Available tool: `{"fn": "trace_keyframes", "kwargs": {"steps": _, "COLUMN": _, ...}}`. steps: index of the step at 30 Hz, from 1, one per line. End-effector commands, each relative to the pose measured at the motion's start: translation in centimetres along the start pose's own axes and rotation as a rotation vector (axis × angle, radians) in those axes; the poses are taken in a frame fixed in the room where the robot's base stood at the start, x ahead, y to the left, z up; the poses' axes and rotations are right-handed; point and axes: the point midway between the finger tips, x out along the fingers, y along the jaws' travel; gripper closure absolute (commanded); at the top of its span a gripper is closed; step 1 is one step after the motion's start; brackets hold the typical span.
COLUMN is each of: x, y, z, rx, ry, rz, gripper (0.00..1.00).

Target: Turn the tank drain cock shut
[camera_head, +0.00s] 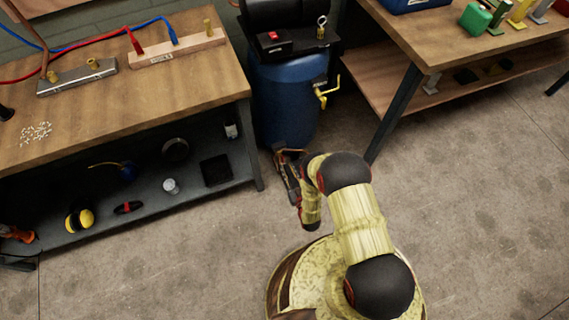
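A blue tank (290,100) stands on the floor between two benches, with black machinery on top of it. The yellow drain cock (322,92) sticks out from the tank's right side; its lever and spout are small, and I cannot tell the lever's exact setting. My gripper (281,154) is at the end of my arm, low in front of the tank and to the left of and below the cock. It is apart from the cock. Its fingers are small and dark, and I cannot make out whether they are open or shut.
A wooden workbench (180,87) with hoses and manifolds stands on the left, its dark lower shelf (140,205) holding earmuffs (79,220) and other items. A second bench (455,40) stands on the right, its leg (393,115) near the tank. The floor (465,200) in front is clear.

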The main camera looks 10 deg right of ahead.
Motion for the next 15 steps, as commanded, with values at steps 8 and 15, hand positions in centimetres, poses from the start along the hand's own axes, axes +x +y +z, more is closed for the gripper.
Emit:
{"fn": "trace_keyframes", "kwargs": {"steps": 8, "x": -5.3, "y": 0.0, "z": 0.0, "rx": 0.0, "ry": -0.001, "rz": 0.001, "gripper": 0.74}}
{"fn": "trace_keyframes", "kwargs": {"steps": 15, "x": -7.2, "y": 0.0, "z": 0.0, "rx": 0.0, "ry": 0.001, "rz": 0.0, "gripper": 0.74}}
